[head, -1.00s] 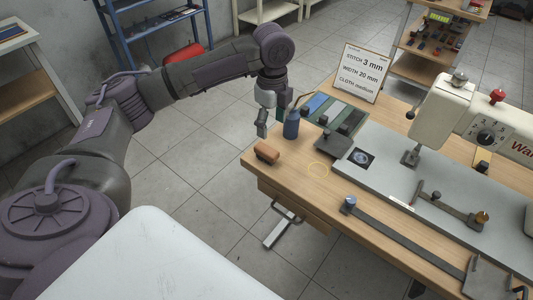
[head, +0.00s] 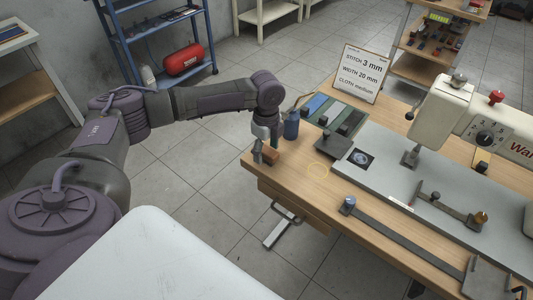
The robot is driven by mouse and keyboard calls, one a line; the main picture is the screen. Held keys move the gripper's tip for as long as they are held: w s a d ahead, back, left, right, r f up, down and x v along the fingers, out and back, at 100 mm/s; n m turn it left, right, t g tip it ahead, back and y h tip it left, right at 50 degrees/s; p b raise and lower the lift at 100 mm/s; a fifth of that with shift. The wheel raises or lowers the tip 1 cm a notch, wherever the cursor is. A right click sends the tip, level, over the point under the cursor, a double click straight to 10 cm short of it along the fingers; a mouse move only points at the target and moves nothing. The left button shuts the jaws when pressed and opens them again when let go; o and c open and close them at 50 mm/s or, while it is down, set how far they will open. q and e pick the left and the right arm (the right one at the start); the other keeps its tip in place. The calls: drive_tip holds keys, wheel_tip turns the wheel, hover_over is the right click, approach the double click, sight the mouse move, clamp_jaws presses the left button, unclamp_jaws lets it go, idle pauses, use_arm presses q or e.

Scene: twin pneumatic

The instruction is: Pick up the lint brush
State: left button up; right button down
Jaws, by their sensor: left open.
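The lint brush seems to be the small brown block (head: 271,156) lying at the left corner of the wooden table (head: 300,187). My left gripper (head: 261,156) points down right at this block and covers its left part. The gripper is open. I cannot tell whether its fingers stand around the block or just in front of it. My right gripper is out of view.
A blue bottle (head: 291,126) stands close behind the block. A flat dark bar (head: 395,240) lies near the front edge.

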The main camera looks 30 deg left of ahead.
sight(268, 150)
use_arm(q)
drive_tip(key=shift+f, duration=0.7)
clamp_jaws()
drive_tip(key=shift+r, duration=0.2)
drive_tip(key=shift+r, duration=0.25)
drive_tip(key=r, duration=0.3)
drive_tip(key=shift+w+d+r, duration=0.15)
drive_tip(key=shift+d+r, duration=0.1)
drive_tip(key=shift+r, duration=0.1)
drive_tip(key=w+d+r+b, duration=0.1)
drive_tip(key=w+d+r, duration=0.2)
drive_tip(key=d+r, duration=0.3)
drive_tip(key=d, duration=0.4)
drive_tip(key=shift+w+d+r, duration=0.2)
drive_tip(key=shift+d+r, duration=0.1)
drive_tip(key=shift+d, duration=0.05)
